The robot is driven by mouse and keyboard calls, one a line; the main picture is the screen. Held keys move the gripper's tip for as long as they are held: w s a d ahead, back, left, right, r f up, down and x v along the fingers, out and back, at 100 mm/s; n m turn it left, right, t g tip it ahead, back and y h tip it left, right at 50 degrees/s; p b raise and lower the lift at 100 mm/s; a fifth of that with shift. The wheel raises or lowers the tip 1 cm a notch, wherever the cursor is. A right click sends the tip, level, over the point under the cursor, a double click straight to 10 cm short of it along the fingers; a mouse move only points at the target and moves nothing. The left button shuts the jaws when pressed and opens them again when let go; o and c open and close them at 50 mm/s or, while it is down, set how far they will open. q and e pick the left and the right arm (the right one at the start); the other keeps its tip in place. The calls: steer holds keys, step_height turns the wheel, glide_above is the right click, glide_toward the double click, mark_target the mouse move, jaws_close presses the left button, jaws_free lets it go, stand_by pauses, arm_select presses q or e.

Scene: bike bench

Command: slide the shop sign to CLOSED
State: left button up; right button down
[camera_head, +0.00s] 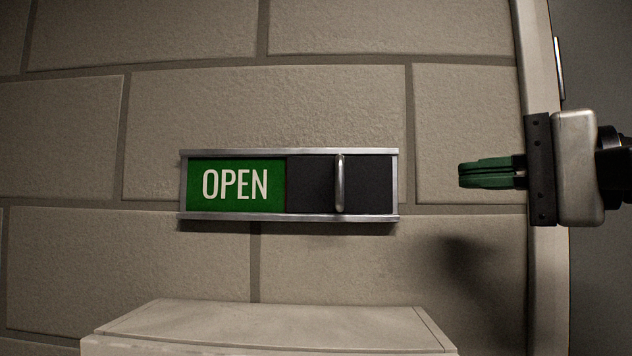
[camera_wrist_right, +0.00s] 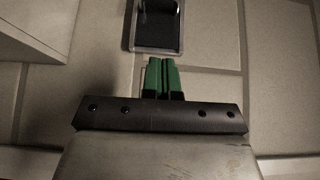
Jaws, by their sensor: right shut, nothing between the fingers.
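The shop sign (camera_head: 290,217) is mounted on the block wall in the middle of the head view, in a silver frame. Its left half shows a green OPEN panel (camera_head: 236,185). A dark sliding cover (camera_head: 367,184) with a vertical metal handle (camera_head: 340,184) covers the right half. My right gripper (camera_head: 462,176), with green fingers, is shut and empty to the right of the sign, apart from it. In the right wrist view the shut fingers (camera_wrist_right: 162,62) point toward one end of the sign (camera_wrist_right: 156,48), whose handle shows at the top edge. My left gripper is not in view.
A pale box-like top (camera_head: 270,325) juts out below the sign. A door frame or wall edge (camera_head: 540,60) runs vertically at the right, behind my right gripper. The wall between sign and gripper is clear.

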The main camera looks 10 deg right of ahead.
mark_target(339, 183)
arm_select(q)
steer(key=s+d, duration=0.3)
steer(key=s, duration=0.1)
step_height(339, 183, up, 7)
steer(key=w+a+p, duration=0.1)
steer(key=p, duration=0.5)
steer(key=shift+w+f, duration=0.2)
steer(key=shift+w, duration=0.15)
arm_select(e)
steer(key=w+a, duration=0.6)
steer(key=a, duration=0.3)
steer(key=shift+w+r, duration=0.15)
steer(key=shift+w, duration=0.1)
